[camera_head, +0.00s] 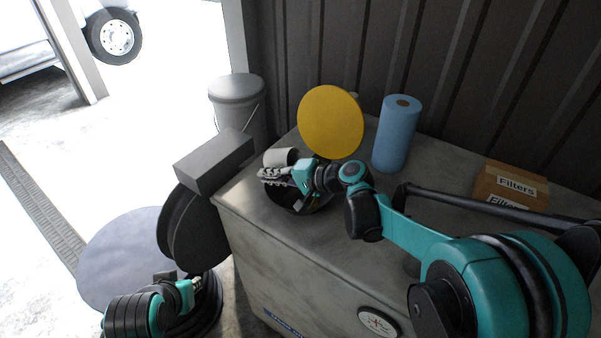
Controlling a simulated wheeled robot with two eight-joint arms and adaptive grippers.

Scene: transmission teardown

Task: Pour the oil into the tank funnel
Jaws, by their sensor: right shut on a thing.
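My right gripper (272,176) is over the left end of the workbench. It is shut, apparently on the rim of a dark round pan (284,203), which the gripper partly hides. Oil inside the pan cannot be made out. A pale grey cylinder (280,156) is right behind the fingers; whether they touch it is unclear. My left gripper (191,287) is low at the bottom, left of the bench, by a dark round base (208,310); its jaws are too small to read. A wide blue-grey disc (118,250) lies at lower left; I cannot tell whether it is the tank funnel.
On the bench (275,250) stand a yellow disc (330,122), a blue paper roll (396,135) and a Filters box (508,185). Left of it are a grey bucket (237,100), a dark block (213,160) and upright dark discs (193,228). The floor at far left is open.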

